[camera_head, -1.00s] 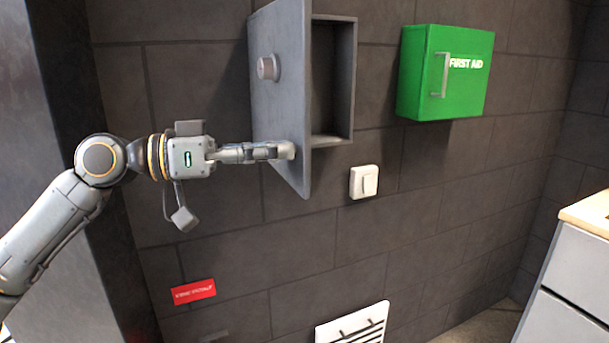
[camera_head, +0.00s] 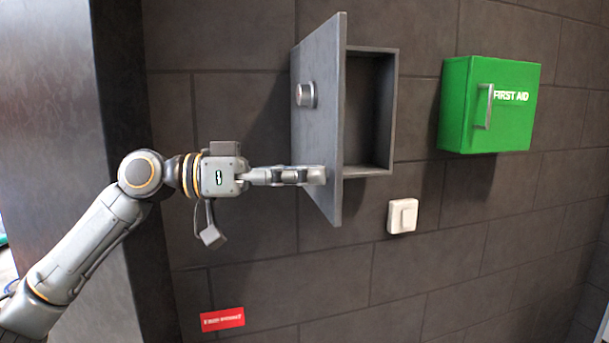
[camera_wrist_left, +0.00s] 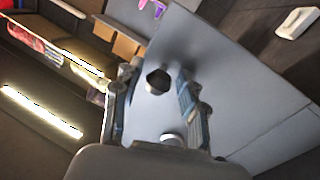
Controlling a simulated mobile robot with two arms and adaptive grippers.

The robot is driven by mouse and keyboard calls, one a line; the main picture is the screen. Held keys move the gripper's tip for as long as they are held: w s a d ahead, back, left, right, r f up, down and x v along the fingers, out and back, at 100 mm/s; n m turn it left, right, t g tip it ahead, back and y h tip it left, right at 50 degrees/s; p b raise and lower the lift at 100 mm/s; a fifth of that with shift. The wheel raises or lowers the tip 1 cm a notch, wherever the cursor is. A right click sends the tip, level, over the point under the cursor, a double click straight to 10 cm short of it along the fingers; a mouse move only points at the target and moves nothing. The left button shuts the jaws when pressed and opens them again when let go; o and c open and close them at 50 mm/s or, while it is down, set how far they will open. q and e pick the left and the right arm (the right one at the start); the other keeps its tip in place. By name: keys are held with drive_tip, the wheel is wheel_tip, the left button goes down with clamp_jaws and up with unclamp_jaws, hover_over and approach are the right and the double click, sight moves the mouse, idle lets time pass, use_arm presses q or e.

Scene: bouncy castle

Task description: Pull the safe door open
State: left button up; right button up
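The grey safe door (camera_head: 318,130) stands swung well out from the dark wall, with the grey safe box (camera_head: 370,165) open beside it. The inside of the box that shows looks empty. A round silver knob (camera_head: 306,95) sits on the door's outer face. My left gripper (camera_head: 318,175) is at the lower part of that face, its tips against or very close to it. In the left wrist view my left gripper (camera_wrist_left: 153,98) has its fingers apart, with the door face (camera_wrist_left: 215,85) beyond and a dark round fitting (camera_wrist_left: 157,80) between them. My right gripper is not in view.
A green first aid box (camera_head: 490,105) hangs on the wall right of the safe. A white switch (camera_head: 402,216) is below the safe, and a red sign (camera_head: 222,319) is low on the wall. A dark pillar (camera_head: 70,110) stands at the left.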

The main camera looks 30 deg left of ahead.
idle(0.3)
use_arm(q)
drive_tip(key=shift+s+a, duration=0.1)
drive_tip(key=v, duration=1.1)
drive_tip(key=shift+s+a, duration=0.2)
drive_tip(key=shift+a, duration=0.15)
drive_tip(key=shift+f, duration=0.1)
